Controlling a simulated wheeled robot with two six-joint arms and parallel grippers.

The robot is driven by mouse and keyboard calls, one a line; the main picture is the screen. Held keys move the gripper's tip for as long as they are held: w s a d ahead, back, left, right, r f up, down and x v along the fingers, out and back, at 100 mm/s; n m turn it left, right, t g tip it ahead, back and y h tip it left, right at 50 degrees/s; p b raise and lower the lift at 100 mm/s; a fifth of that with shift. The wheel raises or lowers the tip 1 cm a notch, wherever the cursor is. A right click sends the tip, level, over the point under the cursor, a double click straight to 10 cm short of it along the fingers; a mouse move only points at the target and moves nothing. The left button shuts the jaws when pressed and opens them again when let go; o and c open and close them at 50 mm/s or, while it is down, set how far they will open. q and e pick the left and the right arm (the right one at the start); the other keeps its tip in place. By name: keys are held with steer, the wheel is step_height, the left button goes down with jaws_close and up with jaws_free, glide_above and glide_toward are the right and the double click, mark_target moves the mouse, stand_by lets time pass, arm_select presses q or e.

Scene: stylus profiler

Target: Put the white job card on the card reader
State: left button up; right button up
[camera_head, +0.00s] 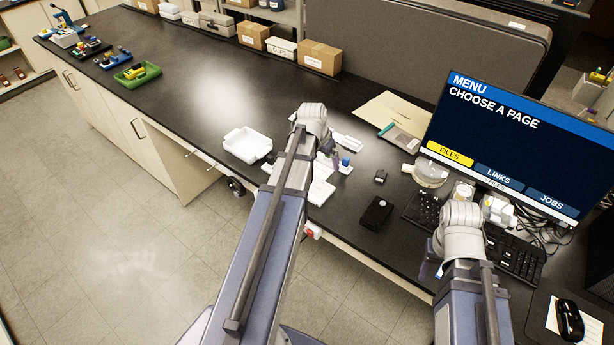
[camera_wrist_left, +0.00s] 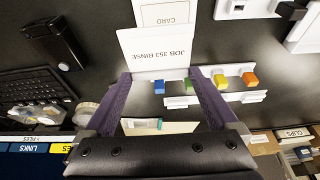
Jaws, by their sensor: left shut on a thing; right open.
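My left gripper (camera_wrist_left: 161,78) is shut on the white job card (camera_wrist_left: 156,52), which reads "JOB 353 RINSE" in the left wrist view. The card sits between the two purple fingers. Just beyond its far edge is a white piece marked "CARD" (camera_wrist_left: 165,13), which looks like the card reader; the job card partly covers it, and I cannot tell whether they touch. In the head view my left wrist hides most of this spot, with a white piece (camera_head: 320,193) showing beside it. My right gripper (camera_head: 428,268) is open, low beside its forearm and mostly hidden.
A white rack with coloured blocks (camera_wrist_left: 221,81) stands right beside the card. A white tray (camera_head: 247,144) is left of my left wrist. A black box (camera_head: 376,213), keyboard (camera_head: 518,254) and monitor (camera_head: 500,140) are to the right. The bench's left half is mostly clear.

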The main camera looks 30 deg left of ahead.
mark_target(316, 168)
arm_select(q)
steer(key=shift+a+r, duration=0.15)
steer(key=shift+a, duration=0.7)
step_height(316, 168, down, 10)
steer(key=b, duration=1)
steer(key=shift+d, duration=0.1)
arm_select(e)
steer(key=f, duration=0.9)
steer(key=shift+w+a+f, duration=0.3)
steer(key=shift+a+f, duration=0.1)
steer(key=shift+f, duration=0.1)
arm_select(q)
steer(key=shift+f, duration=0.25)
steer(key=o, duration=0.9)
steer(key=shift+r, duration=0.1)
steer(key=shift+o, duration=0.2)
steer(key=shift+r, duration=0.1)
steer(key=p+v, duration=0.5)
steer(key=v, duration=0.1)
steer(key=p+v, duration=0.6)
steer(key=shift+r+p, duration=0.15)
steer(key=shift+p, duration=0.15)
arm_select(e)
step_height(316, 168, up, 12)
steer(key=shift+f, duration=0.15)
